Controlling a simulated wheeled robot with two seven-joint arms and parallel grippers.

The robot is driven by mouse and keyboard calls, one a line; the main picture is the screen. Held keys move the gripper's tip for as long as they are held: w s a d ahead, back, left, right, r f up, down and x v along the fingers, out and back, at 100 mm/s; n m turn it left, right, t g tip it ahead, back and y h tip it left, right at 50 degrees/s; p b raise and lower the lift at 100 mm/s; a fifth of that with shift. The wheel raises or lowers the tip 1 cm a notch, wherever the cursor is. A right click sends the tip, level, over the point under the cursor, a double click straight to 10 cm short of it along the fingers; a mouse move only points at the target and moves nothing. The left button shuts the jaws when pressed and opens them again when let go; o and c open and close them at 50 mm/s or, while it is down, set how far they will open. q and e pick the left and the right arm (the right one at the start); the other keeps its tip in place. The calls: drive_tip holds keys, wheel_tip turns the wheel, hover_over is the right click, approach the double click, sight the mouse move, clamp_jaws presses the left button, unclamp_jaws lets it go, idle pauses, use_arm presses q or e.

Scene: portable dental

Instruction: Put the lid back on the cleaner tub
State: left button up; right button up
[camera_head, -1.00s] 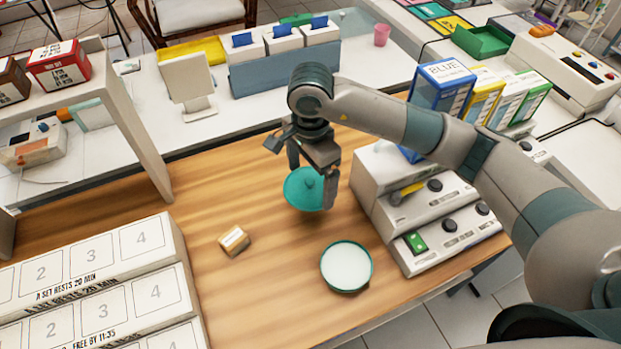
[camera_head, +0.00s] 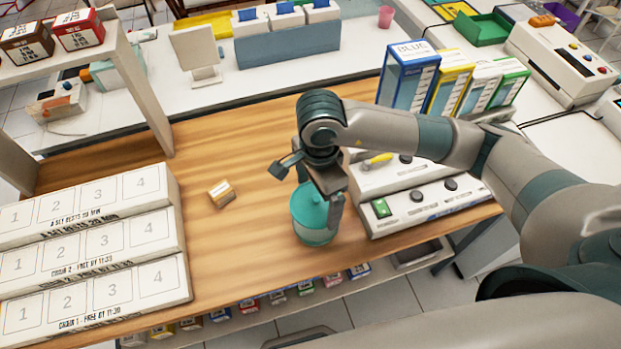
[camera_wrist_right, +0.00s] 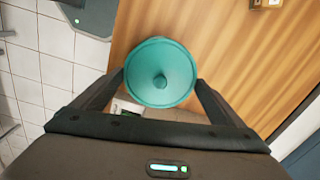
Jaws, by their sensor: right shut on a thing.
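The lid hides the tub's opening. I cannot tell whether lid and tub touch. My left gripper is not in view.
A small tan box (camera_head: 221,193) lies on the table left of the tub. A white control unit (camera_head: 425,204) with knobs stands close on the right. White numbered trays (camera_head: 95,240) fill the left side. The wood between is clear.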

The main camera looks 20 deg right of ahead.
sight(317, 212)
drive_tip(key=shift+s, duration=0.3)
drive_tip(key=shift+w+a+f, duration=0.1)
drive_tip(key=shift+w+a, duration=0.05)
drive_tip(key=shift+w, duration=0.05)
drive_tip(key=shift+s+f, duration=0.1)
drive_tip(key=shift+f, duration=0.55)
drive_tip(key=shift+f+b, duration=0.3)
drive_tip(key=shift+b, duration=0.05)
wheel_tip(317, 212, down, 2)
drive_tip(key=shift+b, duration=0.35)
wheel_tip(317, 212, down, 2)
drive_tip(key=shift+f+b, duration=0.2)
drive_tip(key=shift+b, duration=1.05)
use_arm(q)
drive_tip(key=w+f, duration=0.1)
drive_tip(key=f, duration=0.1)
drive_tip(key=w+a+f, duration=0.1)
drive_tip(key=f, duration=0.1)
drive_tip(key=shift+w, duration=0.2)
